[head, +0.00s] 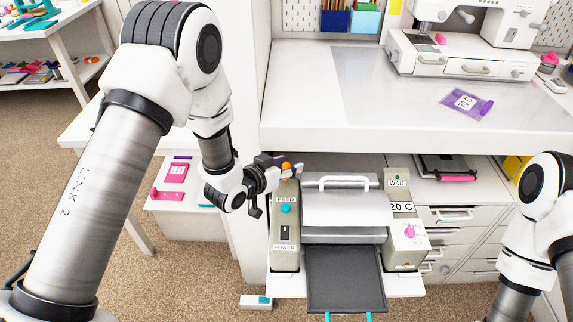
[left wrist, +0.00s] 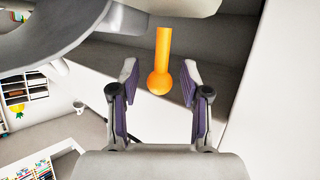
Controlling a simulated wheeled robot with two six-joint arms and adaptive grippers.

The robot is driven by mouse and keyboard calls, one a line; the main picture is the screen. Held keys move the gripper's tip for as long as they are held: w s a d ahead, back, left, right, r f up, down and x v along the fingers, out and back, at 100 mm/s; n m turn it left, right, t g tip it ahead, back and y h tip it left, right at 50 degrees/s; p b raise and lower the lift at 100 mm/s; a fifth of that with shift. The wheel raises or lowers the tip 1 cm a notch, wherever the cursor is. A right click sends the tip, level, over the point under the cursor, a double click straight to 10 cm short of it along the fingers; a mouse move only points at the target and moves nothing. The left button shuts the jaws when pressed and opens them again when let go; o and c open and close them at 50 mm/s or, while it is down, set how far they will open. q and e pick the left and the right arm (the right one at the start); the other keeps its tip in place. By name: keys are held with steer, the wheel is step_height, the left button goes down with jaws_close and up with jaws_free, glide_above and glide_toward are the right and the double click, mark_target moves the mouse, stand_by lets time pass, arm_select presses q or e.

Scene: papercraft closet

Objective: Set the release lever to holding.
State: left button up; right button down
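The release lever is an orange rod with a ball end (left wrist: 158,82). In the head view only a small orange part (head: 286,166) shows, at the upper left side of the grey machine (head: 286,250). My left gripper (left wrist: 159,66) is open. Its two fingers stand either side of the ball, with a visible gap on each side. In the head view my left gripper (head: 281,173) is beside the machine's left column and partly hides the lever. My right arm enters at the right edge, but its gripper is out of view.
The machine has a FEED button (head: 286,208), a POWER switch (head: 285,233), a pink knob (head: 410,231) and a dark front tray (head: 345,278). A white worktop (head: 310,95) overhangs behind it. A white side panel (head: 249,120) stands close to my left wrist.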

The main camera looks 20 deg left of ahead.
arm_select(q)
jaws_close()
steer(key=shift+w+r+p, duration=0.1)
steer(key=shift+r+p, duration=0.1)
steer(key=shift+p, duration=0.15)
steer(key=shift+w+r+n+g+p, duration=0.1)
steer(key=shift+w+n+g+p, duration=0.35)
steer(key=shift+p, duration=0.75)
steer(key=shift+s+a+f+g, duration=0.1)
steer(key=shift+f+g, duration=0.15)
steer(key=shift+g, duration=0.1)
steer(key=shift+f, duration=0.1)
steer(key=shift+o, duration=1.3)
jaws_free()
steer(key=shift+s, duration=0.1)
steer(key=v, duration=1.1)
steer(key=shift+s+a+r, duration=0.2)
steer(key=shift+s+r, duration=0.05)
steer(key=shift+s, duration=0.05)
